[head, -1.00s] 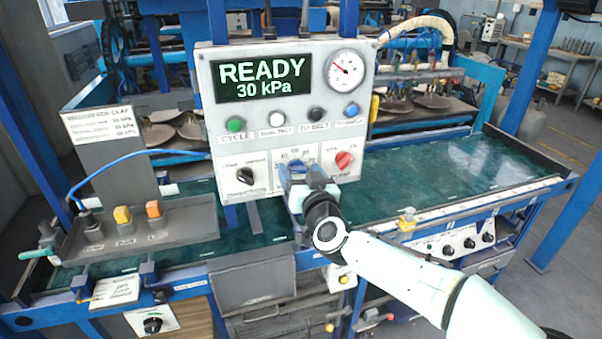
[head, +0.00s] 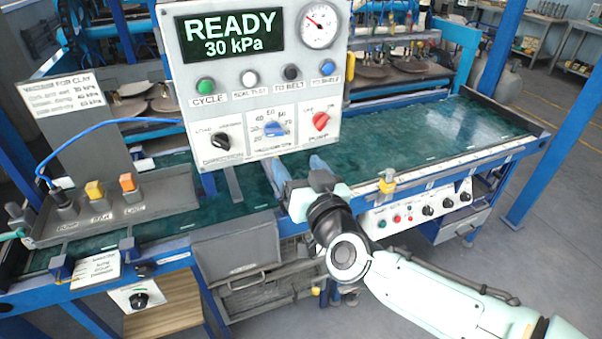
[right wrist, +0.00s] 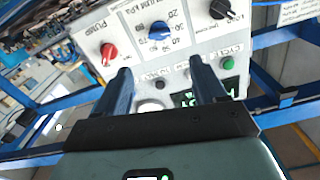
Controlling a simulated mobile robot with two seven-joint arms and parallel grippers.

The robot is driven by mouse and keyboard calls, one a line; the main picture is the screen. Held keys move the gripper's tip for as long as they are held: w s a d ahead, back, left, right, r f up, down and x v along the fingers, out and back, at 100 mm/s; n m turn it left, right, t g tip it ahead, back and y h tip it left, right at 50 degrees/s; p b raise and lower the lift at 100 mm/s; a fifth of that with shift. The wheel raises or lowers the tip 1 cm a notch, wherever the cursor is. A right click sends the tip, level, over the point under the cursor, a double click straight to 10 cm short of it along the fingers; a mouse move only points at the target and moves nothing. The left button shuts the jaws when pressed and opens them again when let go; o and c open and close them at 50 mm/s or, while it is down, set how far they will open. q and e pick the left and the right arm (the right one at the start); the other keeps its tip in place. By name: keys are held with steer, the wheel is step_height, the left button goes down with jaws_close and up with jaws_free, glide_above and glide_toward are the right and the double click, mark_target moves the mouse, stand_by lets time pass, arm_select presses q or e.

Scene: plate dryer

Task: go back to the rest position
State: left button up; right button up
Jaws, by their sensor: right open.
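My right gripper (head: 300,174) is open and empty in the head view. It is in front of and below the control panel (head: 262,165), over the near edge of the green belt. In the right wrist view its two blue fingers (right wrist: 160,82) stand apart with nothing between them, and the panel with its blue knob (right wrist: 159,30) shows beyond them. In the head view the blue knob (head: 275,129) sits clear above the fingertips. The display (head: 228,34) reads READY, 30 kPa. My left gripper is not in view.
The green belt (head: 440,140) runs right behind my right arm. A blue post (head: 560,110) stands at the right. Floor at the lower right looks clear.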

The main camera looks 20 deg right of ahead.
steer(key=shift+s, duration=0.45)
steer(key=shift+f, duration=0.1)
steer(key=w+f+g+p, duration=0.25)
steer(key=f+g, duration=0.25)
steer(key=f, duration=1.6)
steer(key=s+f+g+y+p, duration=0.1)
steer(key=s+f+g, duration=0.2)
steer(key=f, duration=0.6)
steer(key=s+f+g, duration=0.2)
steer(key=f, duration=0.7)
arm_select(q)
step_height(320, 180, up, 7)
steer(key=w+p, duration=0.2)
steer(key=p, duration=0.1)
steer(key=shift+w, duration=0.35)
arm_select(e)
steer(key=s+a+f+g, duration=0.1)
steer(key=s+f+g, duration=0.2)
steer(key=s+f, duration=0.3)
steer(key=s+a+f+m+g+y, duration=0.1)
steer(key=s+f+g, duration=0.2)
steer(key=s, duration=0.9)
steer(key=s+a+f+m+g+y, duration=0.1)
steer(key=s+a+f+g, duration=0.1)
steer(key=s+f, duration=0.7)
steer(key=shift+s+g, duration=0.2)
steer(key=shift+g, duration=0.3)
